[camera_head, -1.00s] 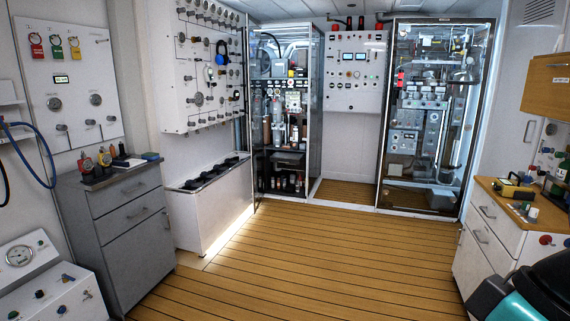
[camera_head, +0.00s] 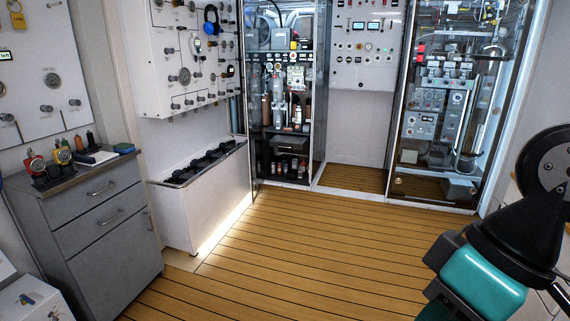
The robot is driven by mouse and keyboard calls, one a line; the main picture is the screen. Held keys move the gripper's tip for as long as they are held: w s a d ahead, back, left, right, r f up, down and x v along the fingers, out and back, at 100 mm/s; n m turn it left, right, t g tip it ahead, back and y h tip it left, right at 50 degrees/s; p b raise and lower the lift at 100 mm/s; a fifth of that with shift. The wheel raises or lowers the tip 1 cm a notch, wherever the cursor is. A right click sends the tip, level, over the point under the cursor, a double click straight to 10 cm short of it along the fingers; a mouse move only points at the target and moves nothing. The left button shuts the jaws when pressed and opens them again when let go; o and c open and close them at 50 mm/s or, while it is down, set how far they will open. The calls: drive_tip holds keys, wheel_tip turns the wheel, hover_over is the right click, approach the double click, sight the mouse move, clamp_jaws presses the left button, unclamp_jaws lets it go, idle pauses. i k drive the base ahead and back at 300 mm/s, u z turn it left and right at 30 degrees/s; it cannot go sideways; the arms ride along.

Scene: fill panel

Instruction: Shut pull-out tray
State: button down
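A long white box (camera_head: 187,212) with dark slots along its open top (camera_head: 200,163) stands out from the wall under the fill panel (camera_head: 190,62). It may be the pull-out tray, but I cannot tell for sure. A bright strip of light lies on the floor along its base. Parts of my arm, black and teal, show at the lower right, well apart from the box. My gripper's fingers are not in view.
A grey drawer cabinet (camera_head: 92,228) with gauges and small items on top stands at the left. Two glass-fronted cabinets (camera_head: 284,120) (camera_head: 443,120) stand at the back. The wooden floor (camera_head: 290,245) in the middle is clear.

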sight(283, 140)
drive_tip(key=u, duration=0.25)
drive_tip(key=i, duration=5.8)
drive_tip(key=z, duration=0.25)
